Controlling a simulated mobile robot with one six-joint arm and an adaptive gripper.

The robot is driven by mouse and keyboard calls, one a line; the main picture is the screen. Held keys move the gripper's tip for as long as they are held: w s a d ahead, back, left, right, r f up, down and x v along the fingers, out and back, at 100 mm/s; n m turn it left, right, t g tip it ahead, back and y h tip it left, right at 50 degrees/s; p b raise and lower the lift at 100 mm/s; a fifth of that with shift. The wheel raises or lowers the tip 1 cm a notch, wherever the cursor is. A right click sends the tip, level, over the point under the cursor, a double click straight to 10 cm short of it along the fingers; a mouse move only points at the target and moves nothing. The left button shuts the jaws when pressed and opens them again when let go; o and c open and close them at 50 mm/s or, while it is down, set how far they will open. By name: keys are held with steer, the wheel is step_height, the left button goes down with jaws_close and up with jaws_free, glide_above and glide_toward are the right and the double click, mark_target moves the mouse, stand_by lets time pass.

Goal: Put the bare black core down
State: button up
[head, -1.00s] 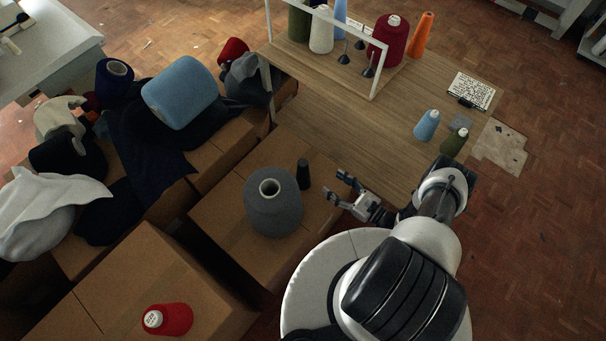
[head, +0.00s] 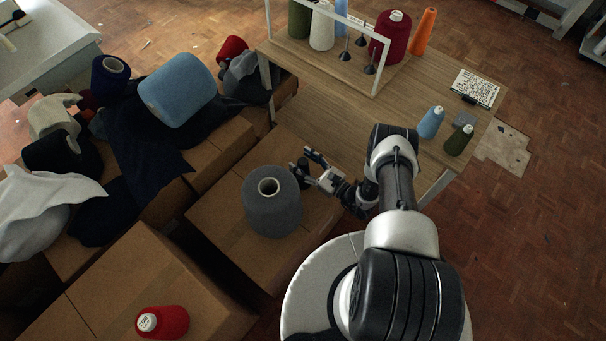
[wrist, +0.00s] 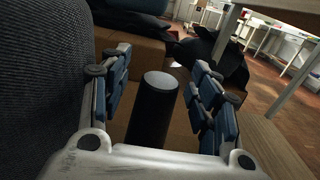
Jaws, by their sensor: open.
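The bare black core (wrist: 153,112) stands upright on a cardboard box (head: 225,225), beside a large grey yarn cone (head: 272,205). In the wrist view it stands between my two open fingers, with a visible gap on either side. My gripper (head: 311,166) is open and low over the box, reaching in from the right around the core. In the head view the gripper partly hides the core. The core's foot is hidden in the wrist view by the gripper's palm.
The grey cone stands close to the left finger, filling the left of the wrist view. A wooden table (head: 330,110) with a white frame and yarn cones lies behind. A red cone (head: 172,322) lies on the front box. Fabrics and a blue cone (head: 178,90) cover the left boxes.

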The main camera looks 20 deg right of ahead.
steer(key=shift+c, duration=0.2)
steer(key=c, duration=1)
steer(key=shift+c, duration=0.2)
steer(key=s+r+h+p, duration=0.1)
steer(key=r+p, duration=0.3)
steer(key=r, duration=1.6)
steer(key=s+r+m+t+p, duration=0.1)
steer(key=s+r+p, duration=0.2)
steer(key=r, duration=1.7)
steer(key=shift+r+h+p, duration=0.25)
steer(key=shift+h+p, duration=0.15)
steer(key=shift+p, duration=0.1)
steer(key=shift+m, duration=0.3)
